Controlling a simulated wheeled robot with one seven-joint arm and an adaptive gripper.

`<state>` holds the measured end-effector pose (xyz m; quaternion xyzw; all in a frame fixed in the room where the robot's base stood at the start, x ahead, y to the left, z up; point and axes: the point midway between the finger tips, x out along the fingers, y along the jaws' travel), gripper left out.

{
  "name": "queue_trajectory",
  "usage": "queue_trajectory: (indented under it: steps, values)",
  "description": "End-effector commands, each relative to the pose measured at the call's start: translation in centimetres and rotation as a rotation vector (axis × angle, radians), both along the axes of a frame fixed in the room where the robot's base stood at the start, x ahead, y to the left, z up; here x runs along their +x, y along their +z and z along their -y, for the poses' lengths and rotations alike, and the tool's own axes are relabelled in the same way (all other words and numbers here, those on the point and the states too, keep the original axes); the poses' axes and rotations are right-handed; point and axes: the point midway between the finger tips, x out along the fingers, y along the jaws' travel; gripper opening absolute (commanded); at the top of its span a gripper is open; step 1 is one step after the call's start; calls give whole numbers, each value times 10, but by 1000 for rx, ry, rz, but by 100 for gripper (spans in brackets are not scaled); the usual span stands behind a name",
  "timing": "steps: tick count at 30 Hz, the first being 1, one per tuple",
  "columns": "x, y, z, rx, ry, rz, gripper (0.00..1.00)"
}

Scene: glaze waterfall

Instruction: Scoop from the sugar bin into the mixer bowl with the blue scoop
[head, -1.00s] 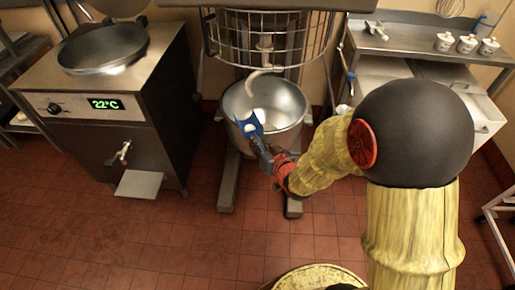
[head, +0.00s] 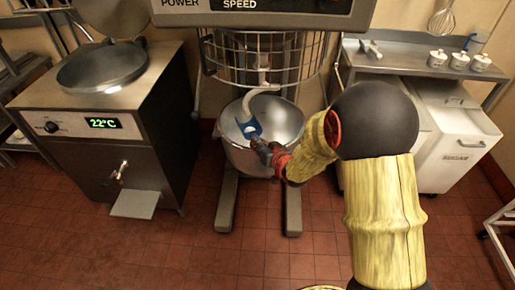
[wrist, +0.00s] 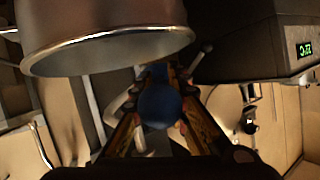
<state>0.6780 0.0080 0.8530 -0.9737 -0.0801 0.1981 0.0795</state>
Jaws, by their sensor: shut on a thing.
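The blue scoop (head: 241,126) is in my gripper (head: 266,153), with white material showing in it. In the head view it overlaps the left part of the steel mixer bowl's (head: 293,121) opening; its exact height above the rim is hard to tell. My gripper is shut on the scoop's handle, at the near side of the bowl. In the wrist view the blue of the scoop (wrist: 160,104) shows between the fingers, with the bowl (wrist: 110,55) close by. A white bin (head: 455,150) stands under the right counter; its label is too small to read surely.
The mixer's wire guard (head: 268,58) and curved hook (head: 266,93) are above the bowl. A steel kettle unit (head: 100,110) stands left. The right counter (head: 410,60) holds a metal scoop (head: 371,48) and several small white pots. The red tile floor in front is clear.

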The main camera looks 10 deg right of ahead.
Motion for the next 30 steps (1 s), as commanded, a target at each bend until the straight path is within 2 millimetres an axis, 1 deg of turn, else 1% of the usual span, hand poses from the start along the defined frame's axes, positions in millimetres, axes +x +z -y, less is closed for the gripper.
queue_trajectory:
  steps: [1,8,17,27,30]
  values:
    - [6,-1,2,0,0,1,0]
    - [5,2,7,219,-3,-32,0]
    - [6,-2,12,606,-2,-85,0]
    - [6,-10,16,1090,0,-148,0]
    - [6,-12,17,1201,0,-164,0]
